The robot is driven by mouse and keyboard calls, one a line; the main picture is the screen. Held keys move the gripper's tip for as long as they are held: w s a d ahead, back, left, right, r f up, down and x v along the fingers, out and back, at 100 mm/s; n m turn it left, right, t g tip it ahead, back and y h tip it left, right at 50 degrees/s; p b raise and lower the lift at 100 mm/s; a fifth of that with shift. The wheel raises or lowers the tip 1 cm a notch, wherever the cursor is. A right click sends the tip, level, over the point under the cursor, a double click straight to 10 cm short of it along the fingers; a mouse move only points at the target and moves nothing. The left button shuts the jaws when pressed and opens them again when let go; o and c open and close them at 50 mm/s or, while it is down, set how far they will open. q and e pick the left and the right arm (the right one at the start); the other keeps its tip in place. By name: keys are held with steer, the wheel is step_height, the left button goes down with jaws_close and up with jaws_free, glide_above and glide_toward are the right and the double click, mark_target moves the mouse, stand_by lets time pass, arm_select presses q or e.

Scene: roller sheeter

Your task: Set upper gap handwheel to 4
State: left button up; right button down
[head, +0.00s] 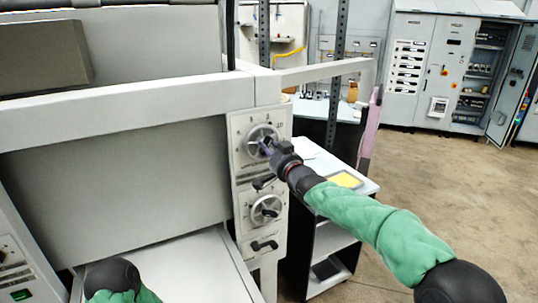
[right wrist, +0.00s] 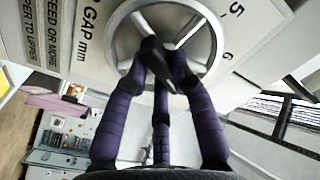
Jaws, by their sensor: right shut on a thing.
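The upper gap handwheel (head: 255,131) is a pale spoked wheel on the light control panel of the machine. My right gripper (head: 267,149) reaches it from the right and is shut on it near the hub. In the right wrist view, the handwheel (right wrist: 214,42) has a rim and spokes, and the purple fingers of the gripper (right wrist: 160,62) close with black tips inside the rim. The fingers hide which part they grip. The dial shows "GAP mm", 5 and 6; the pointer cannot be read. My left gripper is out of view; part of my left arm shows at the bottom left.
A lower handwheel (head: 266,209) sits below on the same panel, with a small black lever (head: 264,245) under it. A cart (head: 359,185) with a yellow item stands close on the right, under my right arm. Open floor lies further right.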

steer(key=n+b, duration=0.1)
steer(key=n, duration=0.5)
steer(key=n+b, duration=0.2)
steer(key=n, duration=0.5)
steer(key=n+b, duration=0.1)
steer(key=n, duration=0.5)
steer(key=shift+a+r+n+g, duration=0.1)
steer(key=shift+r+n+g, duration=0.15)
steer(key=shift+n+g, duration=0.05)
steer(key=n+b, duration=0.1)
steer(key=n, duration=0.5)
steer(key=shift+s+a, duration=0.1)
steer(key=shift+a, duration=0.05)
steer(key=shift+n, duration=0.3)
steer(key=c, duration=1)
jaws_free()
steer(key=shift+r, duration=0.1)
steer(key=shift+c, duration=0.2)
steer(key=shift+s, duration=0.1)
steer(key=v, duration=1.1)
steer(key=shift+s+d, duration=0.3)
steer(key=shift+d, duration=0.05)
